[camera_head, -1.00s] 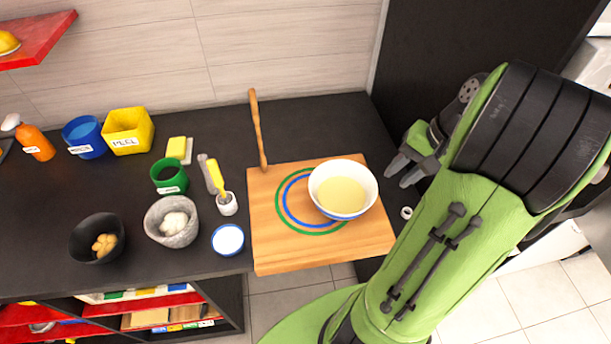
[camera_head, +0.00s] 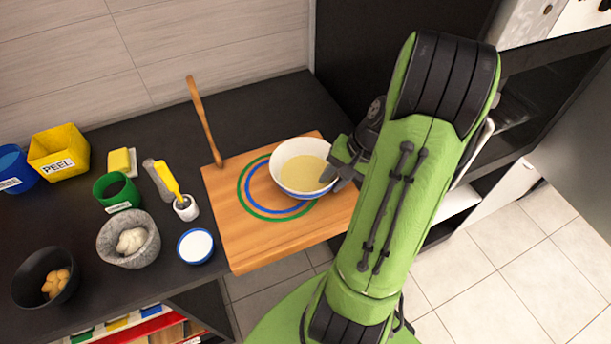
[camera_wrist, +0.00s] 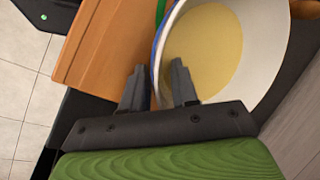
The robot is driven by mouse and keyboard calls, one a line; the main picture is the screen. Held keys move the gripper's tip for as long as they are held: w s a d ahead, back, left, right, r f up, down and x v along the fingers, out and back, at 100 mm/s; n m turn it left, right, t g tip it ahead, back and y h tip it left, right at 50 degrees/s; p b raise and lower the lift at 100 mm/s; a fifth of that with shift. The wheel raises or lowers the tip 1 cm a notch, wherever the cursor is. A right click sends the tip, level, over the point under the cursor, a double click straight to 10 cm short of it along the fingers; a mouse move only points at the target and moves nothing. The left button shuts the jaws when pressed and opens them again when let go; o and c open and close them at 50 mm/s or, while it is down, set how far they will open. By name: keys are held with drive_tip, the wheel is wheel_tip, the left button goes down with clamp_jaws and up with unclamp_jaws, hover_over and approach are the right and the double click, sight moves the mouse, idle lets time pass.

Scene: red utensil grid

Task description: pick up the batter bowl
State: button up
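The batter bowl (camera_head: 282,157) is white with a blue band outside and pale yellow batter (camera_head: 302,173) inside. It stands upright on the right part of the wooden board (camera_head: 240,245), over green and blue rings. My gripper (camera_head: 337,173) is at the bowl's right rim. In the wrist view, the bowl (camera_wrist: 262,48) fills the upper right. My gripper (camera_wrist: 160,84) is open there, with one finger outside the rim and the other over the inside. The rim passes between the fingers, and I cannot tell whether either touches it.
A wooden stick (camera_head: 205,122) stands at the board's back left. Left of the board are a small blue-rimmed dish (camera_head: 195,246), a grey stone bowl (camera_head: 112,236), a green cup (camera_head: 112,190) and a yellow PEEL box (camera_head: 58,152). A dark panel (camera_head: 350,45) rises behind right.

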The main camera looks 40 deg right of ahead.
drive_tip(key=shift+w+a+f, duration=0.2)
drive_tip(key=shift+f, duration=0.3)
clamp_jaws()
drive_tip(key=shift+r, duration=0.1)
idle(0.9)
